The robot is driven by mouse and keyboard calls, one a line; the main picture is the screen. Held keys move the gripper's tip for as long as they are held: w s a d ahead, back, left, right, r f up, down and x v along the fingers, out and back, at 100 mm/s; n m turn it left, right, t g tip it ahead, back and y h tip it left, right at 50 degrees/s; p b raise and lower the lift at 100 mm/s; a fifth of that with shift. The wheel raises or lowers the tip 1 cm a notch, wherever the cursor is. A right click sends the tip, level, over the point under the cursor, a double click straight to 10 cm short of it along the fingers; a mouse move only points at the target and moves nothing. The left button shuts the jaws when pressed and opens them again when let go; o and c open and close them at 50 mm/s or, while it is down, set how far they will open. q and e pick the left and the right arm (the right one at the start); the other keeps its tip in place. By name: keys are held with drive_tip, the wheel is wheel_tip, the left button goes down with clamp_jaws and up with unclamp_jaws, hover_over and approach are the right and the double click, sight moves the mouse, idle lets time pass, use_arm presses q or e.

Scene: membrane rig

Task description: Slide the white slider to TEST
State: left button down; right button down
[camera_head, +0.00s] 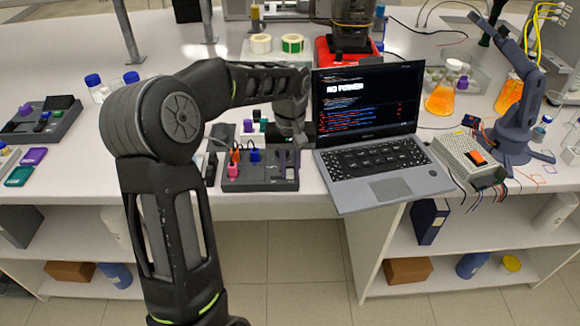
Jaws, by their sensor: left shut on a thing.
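The dark rig box (259,185) sits at the bench's front edge, left of the laptop. A pink part (233,171), an orange part and a blue part (254,155) stand on its top, left and middle. My left arm reaches over from the left, and my left gripper (296,143) points down at the rig's right end. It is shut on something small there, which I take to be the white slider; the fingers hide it. The TEST mark is too small to read. My right gripper is not in view.
An open laptop (388,189) showing "NO POWER" stands close right of the rig. A grey power box (468,158) and a small blue-grey robot arm (519,120) are farther right. Flasks with orange liquid (440,98) stand behind. Another dark panel (42,122) lies at far left.

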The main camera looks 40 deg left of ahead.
sight(274, 178)
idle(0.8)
use_arm(q)
drive_tip(key=s+a, duration=0.2)
drive_tip(key=a, duration=0.1)
drive_tip(key=shift+s+a, duration=0.1)
drive_tip(key=shift+s, duration=0.05)
drive_tip(key=c, duration=1.4)
unclamp_jaws()
drive_tip(key=shift+s+a, duration=0.1)
drive_tip(key=shift+o, duration=0.4)
drive_tip(key=shift+r, duration=0.1)
